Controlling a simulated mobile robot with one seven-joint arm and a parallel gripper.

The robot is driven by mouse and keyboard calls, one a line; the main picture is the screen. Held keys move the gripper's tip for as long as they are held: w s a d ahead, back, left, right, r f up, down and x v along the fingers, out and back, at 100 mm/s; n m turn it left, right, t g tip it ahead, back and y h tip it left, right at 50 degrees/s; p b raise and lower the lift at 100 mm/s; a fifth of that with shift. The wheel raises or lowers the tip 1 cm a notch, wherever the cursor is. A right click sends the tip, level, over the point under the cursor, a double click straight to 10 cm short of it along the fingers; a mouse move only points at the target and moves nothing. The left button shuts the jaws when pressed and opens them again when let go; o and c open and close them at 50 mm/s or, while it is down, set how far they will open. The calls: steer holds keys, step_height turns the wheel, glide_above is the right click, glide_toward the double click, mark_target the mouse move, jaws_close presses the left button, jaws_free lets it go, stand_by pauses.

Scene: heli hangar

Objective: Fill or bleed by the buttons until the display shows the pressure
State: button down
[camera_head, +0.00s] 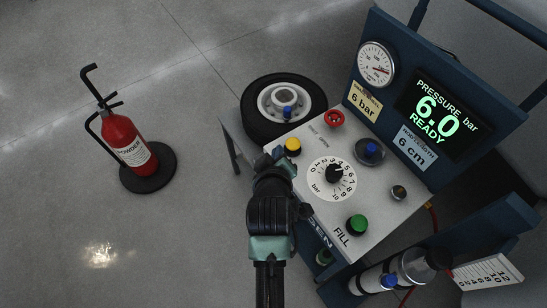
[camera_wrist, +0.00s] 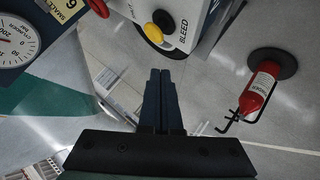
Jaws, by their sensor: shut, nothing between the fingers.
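The display (camera_head: 440,113) on the blue panel reads "PRESSURE bar 6.0 READY". A yellow card (camera_head: 363,101) beside it reads "6 bar". The green button (camera_head: 357,225) sits by the word FILL on the pale sloped console (camera_head: 385,205). The yellow button (camera_head: 292,146) is at the console's far left; in the wrist view the yellow button (camera_wrist: 152,30) is near the word BLEED. My gripper (camera_head: 276,156) is shut and empty, just left of the yellow button in the head view. In the wrist view its fingertips (camera_wrist: 162,72) are apart from that button.
A numbered dial (camera_head: 333,174), a red knob (camera_head: 334,118) and small blue-topped fittings are on the console. A round gauge (camera_head: 376,64) is on the panel. A wheel (camera_head: 284,104) lies behind the console. A fire extinguisher (camera_head: 130,143) stands left on open floor.

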steer(key=shift+v, duration=2.6)
steer(key=shift+w+a+r, duration=0.1)
steer(key=w+r+m+t+p, duration=0.2)
steer(key=w+r+t, duration=0.15)
steer(key=r, duration=1.25)
steer(key=w+r+m+t+p, duration=0.2)
steer(key=w+r+t+p, duration=0.15)
steer(key=r, duration=1.25)
steer(key=s+r+m+t+p, duration=0.1)
steer(key=s+r+t, duration=0.2)
steer(key=r, duration=0.8)
steer(key=s+r+m+t+p, duration=0.1)
steer(key=s+r+m+t, duration=0.1)
steer(key=s+r, duration=0.4)
steer(key=s+r+m+t, duration=0.1)
steer(key=s+r+t, duration=0.3)
steer(key=r, duration=1.2)
steer(key=shift+s+d+p, duration=0.35)
steer(key=shift+d+p, duration=0.05)
